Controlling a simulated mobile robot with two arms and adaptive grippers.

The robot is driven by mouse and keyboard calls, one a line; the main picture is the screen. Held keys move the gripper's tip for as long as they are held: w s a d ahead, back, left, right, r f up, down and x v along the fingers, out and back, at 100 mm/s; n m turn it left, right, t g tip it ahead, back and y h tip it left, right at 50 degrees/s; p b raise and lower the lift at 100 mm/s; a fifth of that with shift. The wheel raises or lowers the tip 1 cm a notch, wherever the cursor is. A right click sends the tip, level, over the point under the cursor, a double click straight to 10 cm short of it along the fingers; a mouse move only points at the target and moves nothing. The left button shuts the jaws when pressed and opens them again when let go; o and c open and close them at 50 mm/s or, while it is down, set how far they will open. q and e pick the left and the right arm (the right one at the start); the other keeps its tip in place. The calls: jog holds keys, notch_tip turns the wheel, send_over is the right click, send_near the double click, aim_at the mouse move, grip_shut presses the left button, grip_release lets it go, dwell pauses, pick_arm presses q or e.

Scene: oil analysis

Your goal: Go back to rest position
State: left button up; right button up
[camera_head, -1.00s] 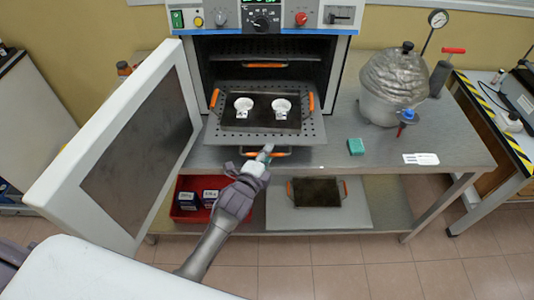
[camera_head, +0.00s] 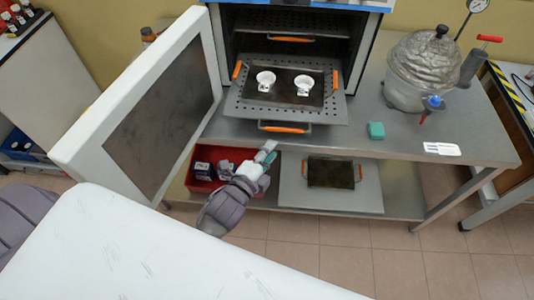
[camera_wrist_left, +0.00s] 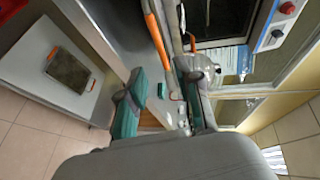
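My left gripper (camera_head: 266,154) is in front of the bench, below the pulled-out oven shelf and apart from its orange handle (camera_head: 284,128). In the left wrist view its two green-tipped fingers (camera_wrist_left: 160,105) stand apart with nothing between them. The perforated shelf (camera_head: 240,108) is out of the open oven (camera_head: 290,20) and bears a dark tray (camera_head: 283,92) with two small white crucibles (camera_head: 266,80) (camera_head: 303,83). The oven door (camera_head: 150,105) stands open to the left. My right gripper is not in view.
A red bin (camera_head: 208,186) with boxes and another dark tray (camera_head: 330,173) are on the lower shelf. Floor shows in front.

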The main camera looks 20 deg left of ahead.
pick_arm(q)
jog(key=shift+s+a+r, duration=0.1)
jog(key=shift+s, duration=0.4)
jog(key=s+a+f+n+g+b, duration=0.1)
jog(key=s+f+n+g, duration=0.25)
jog(key=f, duration=0.65)
jog(key=s+f+n+g, duration=0.2)
jog(key=s+f, duration=0.3)
jog(key=f, duration=0.6)
jog(key=s+a+f+n+g+b, duration=0.15)
jog(key=s+f, duration=0.25)
jog(key=f, duration=0.6)
jog(key=s+a+f+n+g, duration=0.1)
jog(key=s+f+n+g, duration=0.1)
jog(key=s+f, duration=0.3)
jog(key=s+a+f+n+g+y, duration=0.1)
jog(key=s+f+n+g, duration=0.2)
jog(key=s, duration=0.9)
jog(key=s+a+f+n+g+y, duration=0.1)
jog(key=s+f+n, duration=0.3)
jog(key=s+f, duration=0.4)
jog(key=shift+s+a+g, duration=0.5)
jog(key=shift+a+g, duration=0.1)
jog(key=shift+g, duration=0.3)
